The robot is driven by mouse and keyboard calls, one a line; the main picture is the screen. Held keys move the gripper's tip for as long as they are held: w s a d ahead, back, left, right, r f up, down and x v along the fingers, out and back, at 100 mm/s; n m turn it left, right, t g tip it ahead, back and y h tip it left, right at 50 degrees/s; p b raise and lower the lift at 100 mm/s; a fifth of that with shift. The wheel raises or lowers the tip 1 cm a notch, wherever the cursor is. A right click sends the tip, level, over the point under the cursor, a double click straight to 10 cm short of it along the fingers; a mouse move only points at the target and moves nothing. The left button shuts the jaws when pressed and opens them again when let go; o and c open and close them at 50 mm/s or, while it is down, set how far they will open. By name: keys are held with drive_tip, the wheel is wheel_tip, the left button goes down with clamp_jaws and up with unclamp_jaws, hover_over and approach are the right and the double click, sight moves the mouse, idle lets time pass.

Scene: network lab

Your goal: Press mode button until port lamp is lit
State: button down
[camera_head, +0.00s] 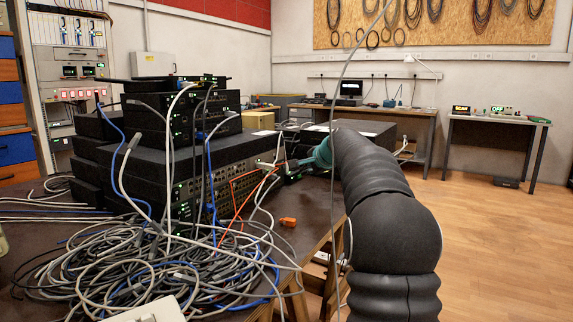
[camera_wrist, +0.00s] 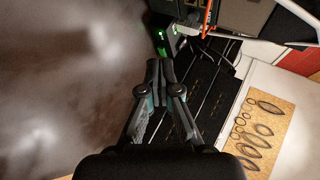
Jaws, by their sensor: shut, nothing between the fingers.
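A stack of black network switches (camera_head: 190,165) stands on the table in the head view, with cables plugged into the fronts. My gripper (camera_head: 292,166) reaches in from the right, close to the front of the stack, partly hidden by cables and my arm. In the wrist view my gripper (camera_wrist: 160,66) is shut and empty, its tips pointing toward a dark device edge (camera_wrist: 166,42) with small green lamps (camera_wrist: 161,50). I cannot tell whether the tips touch it. I cannot make out the mode button, or which lamp is the port lamp.
A tangle of grey and blue cables (camera_head: 150,270) covers the front of the table (camera_head: 30,215). An orange piece (camera_head: 287,222) lies near its right edge. A hanging cable (camera_head: 333,150) crosses before my arm. The wooden floor (camera_head: 500,240) at right is clear.

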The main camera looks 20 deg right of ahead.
sight(284, 167)
drive_tip(key=shift+w+a+p, duration=0.6)
drive_tip(key=shift+w+a, duration=0.05)
drive_tip(key=shift+w, duration=0.2)
drive_tip(key=shift+w+a+p, duration=0.55)
drive_tip(key=shift+w+a, duration=0.1)
drive_tip(key=shift+w, duration=0.2)
drive_tip(key=shift+w+a+p, duration=0.25)
drive_tip(key=shift+p, duration=0.1)
drive_tip(key=shift+w+a+p, duration=0.35)
drive_tip(key=shift+w+a, duration=0.05)
idle(1.3)
drive_tip(key=shift+s+f, duration=0.1)
drive_tip(key=shift+f, duration=0.05)
drive_tip(key=shift+s+d, duration=0.1)
drive_tip(key=shift+s+d+f+b, duration=0.1)
drive_tip(key=shift+s+d+b, duration=0.25)
drive_tip(key=shift+b, duration=0.2)
drive_tip(key=shift+s+d, duration=0.15)
